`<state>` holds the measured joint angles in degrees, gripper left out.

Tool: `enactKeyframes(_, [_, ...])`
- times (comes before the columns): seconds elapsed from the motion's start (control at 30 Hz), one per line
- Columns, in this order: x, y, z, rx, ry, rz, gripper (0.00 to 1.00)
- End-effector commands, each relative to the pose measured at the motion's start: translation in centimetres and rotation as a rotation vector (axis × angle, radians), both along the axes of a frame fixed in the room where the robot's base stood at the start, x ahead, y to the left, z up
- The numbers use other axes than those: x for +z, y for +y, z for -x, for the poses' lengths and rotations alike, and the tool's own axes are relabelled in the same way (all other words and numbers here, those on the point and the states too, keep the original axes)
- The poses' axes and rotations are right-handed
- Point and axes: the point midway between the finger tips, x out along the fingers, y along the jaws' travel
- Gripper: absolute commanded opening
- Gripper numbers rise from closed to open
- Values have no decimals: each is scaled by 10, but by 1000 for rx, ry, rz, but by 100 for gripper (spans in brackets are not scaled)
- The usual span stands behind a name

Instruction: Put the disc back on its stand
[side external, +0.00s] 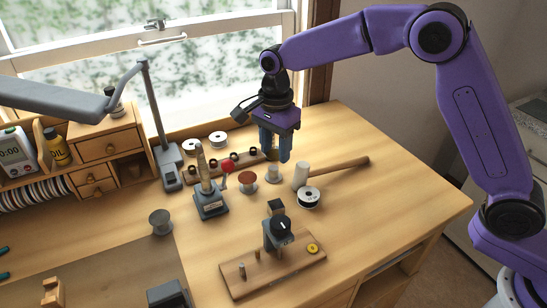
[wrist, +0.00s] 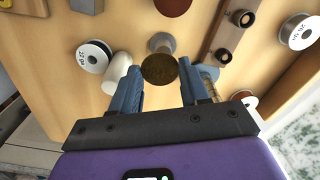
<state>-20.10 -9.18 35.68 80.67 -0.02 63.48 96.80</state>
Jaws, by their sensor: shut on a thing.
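My gripper (wrist: 160,80) is shut on a dark bronze-brown disc (wrist: 160,70), held between the fingertips. A small grey pedestal (wrist: 161,42), which looks like the stand, is on the bench just beyond the disc in the wrist view. In the side external view this pedestal (side external: 272,175) stands just below my fingertips. The disc overlaps it in the wrist view; I cannot tell the gap between them.
A mallet (side external: 302,176) and a black-and-white spool (side external: 308,198) are right of the pedestal. A wooden rail with dark knobs (side external: 225,165) lies behind. A board with a grey fixture (side external: 310,265) is in front.

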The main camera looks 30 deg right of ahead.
Motion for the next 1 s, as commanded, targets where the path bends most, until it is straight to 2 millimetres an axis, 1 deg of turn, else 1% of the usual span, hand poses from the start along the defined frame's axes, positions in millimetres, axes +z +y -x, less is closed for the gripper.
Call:
enactKeyframes(0.13, [-8, 3, -5, 0, 0, 0, 16])
enactKeyframes(0.3, [-31, 2, -4, 0, 3, 1, 16])
enactKeyframes(0.37, [-36, 2, -5, 0, 1, 0, 16])
enactKeyframes(0.77, [-40, 2, -5, 0, 0, 0, 16])
enactKeyframes(0.8, [-40, 2, -5, 0, -1, 0, 58])
enactKeyframes(0.83, [-40, 2, -5, 0, -1, 0, 68])
enactKeyframes(0.87, [-40, 2, -5, 0, -1, 0, 71])
enactKeyframes(1.0, [-40, 2, -5, 0, -1, 0, 71])
